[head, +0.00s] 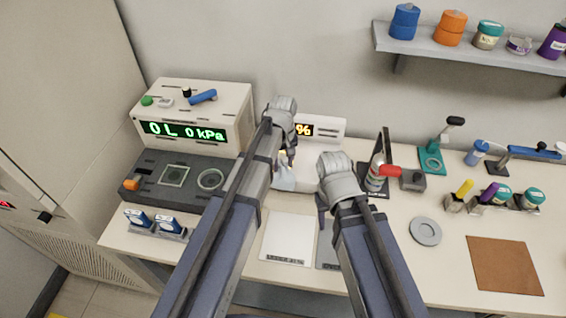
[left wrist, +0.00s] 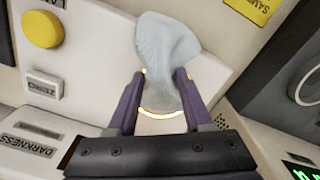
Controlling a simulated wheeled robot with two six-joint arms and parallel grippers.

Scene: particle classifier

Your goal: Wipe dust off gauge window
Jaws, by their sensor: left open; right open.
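A crumpled light blue cloth (left wrist: 165,42) lies on a white device with a glowing round rim (left wrist: 160,113); part of the cloth shows in the head view (head: 286,180). My left gripper (left wrist: 160,76) is open, its two fingers apart on either side of the cloth's lower part. I cannot tell whether they touch it. A pressure instrument with a lit green display (head: 183,132) stands at the left; I cannot make out dust on it. A dark panel before it has a square window (head: 174,176) and a round window (head: 210,179). My right gripper (head: 322,212) is open, mostly hidden by its arm.
The white device has a yellow button (left wrist: 42,29) and a lit percent display (head: 304,130). A red-nozzled bottle (head: 375,175) stands to the right of my arms.

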